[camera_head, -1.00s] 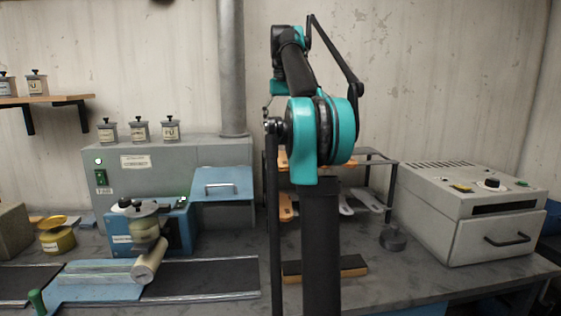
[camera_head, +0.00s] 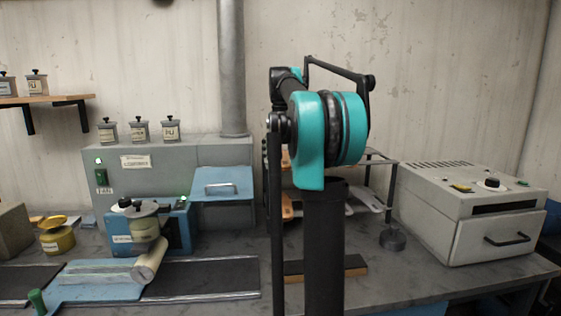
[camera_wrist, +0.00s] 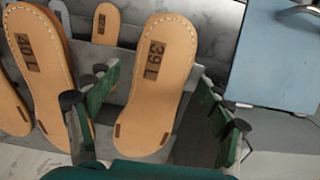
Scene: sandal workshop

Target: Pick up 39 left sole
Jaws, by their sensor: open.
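The 39 left sole, a tan leather sole stamped "39 L" (camera_wrist: 152,88), stands tilted in the middle of the wrist view with its broad stitched end up. My gripper (camera_wrist: 159,76) is open, with one green-padded finger to each side of this sole. Gaps show between the pads and the sole's edges, so it is not gripped. A similar sole stamped "40 L" (camera_wrist: 42,85) stands just to the left, close beside the left finger. In the head view my gripper is hidden behind my arm.
Smaller soles (camera_wrist: 106,24) stand behind. A blue panel (camera_wrist: 282,55) is at the wrist view's right. In the head view, a metal rack (camera_head: 378,157) stands behind my arm, a grey oven-like box (camera_head: 465,225) to the right, and a blue machine (camera_head: 165,228) to the left.

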